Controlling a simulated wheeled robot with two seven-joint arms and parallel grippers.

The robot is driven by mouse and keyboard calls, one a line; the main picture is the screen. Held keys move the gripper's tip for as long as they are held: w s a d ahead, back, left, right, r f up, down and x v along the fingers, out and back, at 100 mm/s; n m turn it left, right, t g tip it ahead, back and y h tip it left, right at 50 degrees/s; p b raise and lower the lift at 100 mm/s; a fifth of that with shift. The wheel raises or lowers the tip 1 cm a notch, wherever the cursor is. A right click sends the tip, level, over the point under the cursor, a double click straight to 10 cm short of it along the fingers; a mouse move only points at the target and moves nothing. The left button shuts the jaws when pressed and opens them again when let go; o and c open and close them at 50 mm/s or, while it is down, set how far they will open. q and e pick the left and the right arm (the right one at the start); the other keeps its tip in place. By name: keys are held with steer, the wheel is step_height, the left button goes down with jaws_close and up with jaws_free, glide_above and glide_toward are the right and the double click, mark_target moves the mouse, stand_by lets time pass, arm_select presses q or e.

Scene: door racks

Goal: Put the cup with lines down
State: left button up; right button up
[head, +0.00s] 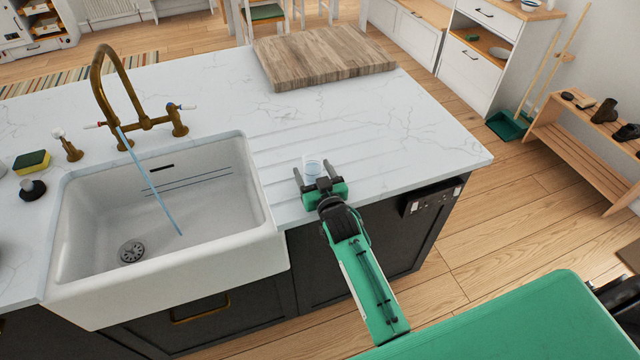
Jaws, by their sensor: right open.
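A small clear cup (313,168) with blue lines stands upright on the ridged drainboard part of the white marble counter (220,103), just right of the sink. My right gripper (318,181) is at the counter's front edge, with its fingers pointing towards the cup. It is open, with the cup between or just beyond the fingertips; I cannot tell whether they touch it. The gripper's body hides the area just in front of the cup. My left gripper is not in view.
A white sink (90,217) with a brass faucet (104,85) running a stream of water lies to the left. A wooden cutting board (322,57) lies at the back of the counter. The counter right of the cup is clear. A sponge (32,162) is at far left.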

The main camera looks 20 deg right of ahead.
steer(key=s+b, duration=0.2)
steer(key=s, duration=1)
steer(key=shift+d, duration=0.2)
